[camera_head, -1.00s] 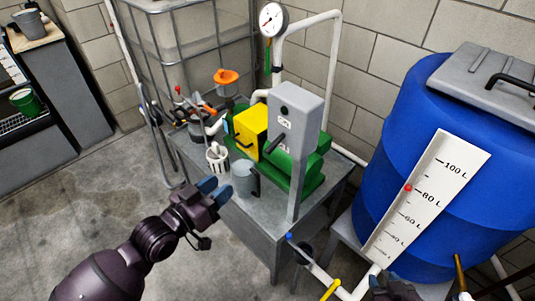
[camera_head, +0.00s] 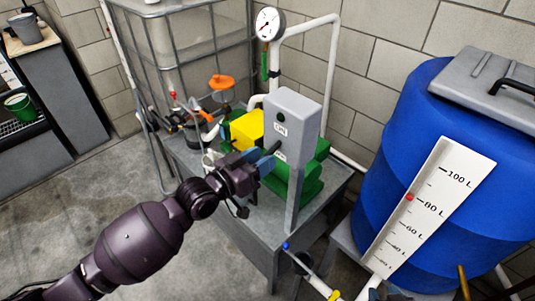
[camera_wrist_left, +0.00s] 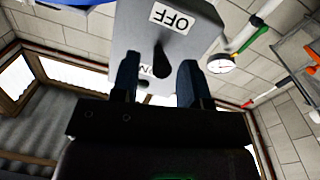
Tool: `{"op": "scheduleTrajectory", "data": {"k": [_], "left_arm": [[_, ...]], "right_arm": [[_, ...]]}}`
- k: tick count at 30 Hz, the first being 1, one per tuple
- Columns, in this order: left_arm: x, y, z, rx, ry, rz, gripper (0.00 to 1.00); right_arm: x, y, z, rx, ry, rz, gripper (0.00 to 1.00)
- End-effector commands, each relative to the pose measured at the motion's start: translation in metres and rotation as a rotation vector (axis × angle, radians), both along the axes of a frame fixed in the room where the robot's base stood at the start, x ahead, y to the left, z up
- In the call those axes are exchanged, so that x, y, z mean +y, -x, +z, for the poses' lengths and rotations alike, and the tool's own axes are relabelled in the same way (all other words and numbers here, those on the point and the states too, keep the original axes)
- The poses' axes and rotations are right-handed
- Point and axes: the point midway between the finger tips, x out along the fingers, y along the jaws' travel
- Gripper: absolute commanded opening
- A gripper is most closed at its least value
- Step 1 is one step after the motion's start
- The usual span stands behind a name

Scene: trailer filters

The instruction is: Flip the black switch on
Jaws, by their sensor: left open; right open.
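The black switch lever (camera_head: 277,147) sticks out of the front of a grey switch box (camera_head: 292,112) on a post. An ON label (camera_head: 281,129) is above it and an OFF label is below, partly covered by my gripper. My left gripper (camera_head: 266,161), with blue fingertips, is open right at the lever. In the left wrist view the lever (camera_wrist_left: 161,60) shows between the two open fingers (camera_wrist_left: 158,78), near the OFF label (camera_wrist_left: 172,18); I cannot tell whether they touch it. My right gripper (camera_head: 388,292) barely shows at the bottom edge, open.
The post stands on a grey metal table (camera_head: 245,232) beside a green and yellow pump (camera_head: 246,131). A pressure gauge (camera_head: 269,24) and white pipes are behind. A blue barrel (camera_head: 400,160) with a litre scale is at the right. The floor at the left is clear.

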Motion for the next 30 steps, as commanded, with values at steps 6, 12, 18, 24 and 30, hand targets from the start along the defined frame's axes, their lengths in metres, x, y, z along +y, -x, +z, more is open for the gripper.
{"op": "scheduleTrajectory", "data": {"k": [6,12,18,24,30], "left_arm": [[-0.015,-0.014,0.0,0.0,0.0,0.001,0.41],[-0.018,-0.016,0.0,0.0,0.0,0.0,0.41],[-0.018,-0.016,0.0,0.0,0.0,0.001,0.37],[-0.018,-0.016,0.0,0.0,0.0,0.001,0.06],[-0.018,-0.016,0.0,0.0,0.0,0.001,0.0]], "right_arm": [[-0.001,-0.004,0.002,-0.007,0.004,0.005,0.43],[-0.002,-0.003,0.001,-0.005,0.006,0.004,0.43],[-0.003,0.002,-0.001,0.003,0.006,0.001,0.43],[-0.003,0.007,-0.003,0.012,0.006,-0.001,0.43],[-0.003,0.006,-0.004,0.013,0.006,-0.001,0.43]]}}
